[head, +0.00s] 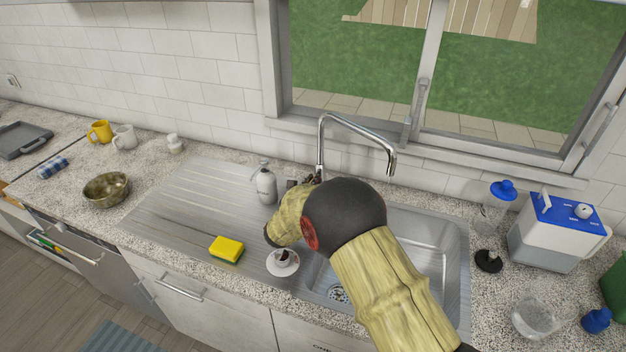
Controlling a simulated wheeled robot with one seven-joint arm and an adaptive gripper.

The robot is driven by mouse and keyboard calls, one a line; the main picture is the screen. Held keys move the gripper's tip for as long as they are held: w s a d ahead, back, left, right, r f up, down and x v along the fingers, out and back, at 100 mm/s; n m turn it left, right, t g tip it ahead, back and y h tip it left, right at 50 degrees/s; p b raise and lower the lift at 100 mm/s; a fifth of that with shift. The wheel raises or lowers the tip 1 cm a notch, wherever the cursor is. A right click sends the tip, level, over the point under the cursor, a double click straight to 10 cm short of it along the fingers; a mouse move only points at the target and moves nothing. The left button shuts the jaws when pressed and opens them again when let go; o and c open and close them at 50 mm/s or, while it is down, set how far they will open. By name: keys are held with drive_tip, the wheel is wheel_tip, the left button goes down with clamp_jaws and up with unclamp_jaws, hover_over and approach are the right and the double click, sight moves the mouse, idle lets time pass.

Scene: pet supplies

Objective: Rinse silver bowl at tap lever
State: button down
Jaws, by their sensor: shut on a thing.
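A round metal bowl (107,189), mottled brown and gold over its shine, stands on the counter left of the drainboard. It is the only metal bowl I see. The chrome tap (322,140) rises behind the sink, its spout bent to the right over the basin. My gripper (316,179) is at the tap's base, far from the bowl, and is shut on what appears to be the tap lever. My forearm hides most of the fingers and the lever itself. No water stream shows below the spout.
The sink basin (436,262) is partly hidden by my arm. A yellow sponge (227,249), a small white dish (283,263) and a soap bottle (265,185) stand on the drainboard. A blue-topped container (555,235) and a glass bowl (535,318) stand at right.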

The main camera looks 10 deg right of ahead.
drive_tip(key=c, duration=1.9)
unclamp_jaws()
drive_tip(key=shift+o, duration=0.5)
drive_tip(key=v, duration=1.2)
